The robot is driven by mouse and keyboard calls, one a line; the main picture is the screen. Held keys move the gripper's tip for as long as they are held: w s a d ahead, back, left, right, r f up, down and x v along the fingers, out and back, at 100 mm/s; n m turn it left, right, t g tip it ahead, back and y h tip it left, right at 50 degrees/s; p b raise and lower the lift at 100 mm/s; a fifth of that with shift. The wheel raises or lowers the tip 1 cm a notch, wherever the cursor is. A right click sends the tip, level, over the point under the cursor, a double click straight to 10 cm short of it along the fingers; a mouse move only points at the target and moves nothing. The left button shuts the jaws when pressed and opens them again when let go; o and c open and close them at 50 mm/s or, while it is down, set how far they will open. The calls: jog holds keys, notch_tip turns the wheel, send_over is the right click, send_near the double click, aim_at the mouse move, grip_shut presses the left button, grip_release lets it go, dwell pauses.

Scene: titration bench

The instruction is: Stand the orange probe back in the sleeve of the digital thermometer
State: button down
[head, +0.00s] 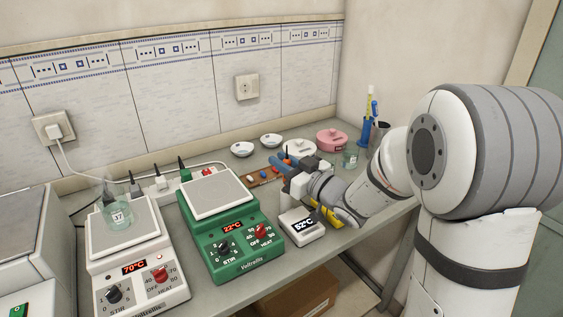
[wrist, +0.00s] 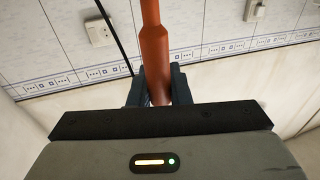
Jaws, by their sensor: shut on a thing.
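The orange probe (wrist: 155,45) stands nearly upright in the wrist view, between the dark fingers of my gripper (wrist: 156,84), which are shut on it. In the head view my gripper (head: 282,164) is over the back of the bench, with only a small orange bit of the probe showing at its fingers. The digital thermometer (head: 303,226), a pale box reading 52°C, sits at the bench front, nearer the camera than my gripper and apart from it. I cannot make out its sleeve; my arm covers part of that area.
A green hotplate (head: 232,236) and a white hotplate (head: 135,262) with a beaker (head: 117,216) stand left. A brown rack (head: 262,178), white dishes (head: 271,140) and a pink round item (head: 332,139) are behind. A glass beaker (head: 350,157) stands near my forearm.

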jog(key=c, duration=1.3)
grip_release()
jog(key=v, duration=0.7)
jog(key=shift+s+d, duration=0.3)
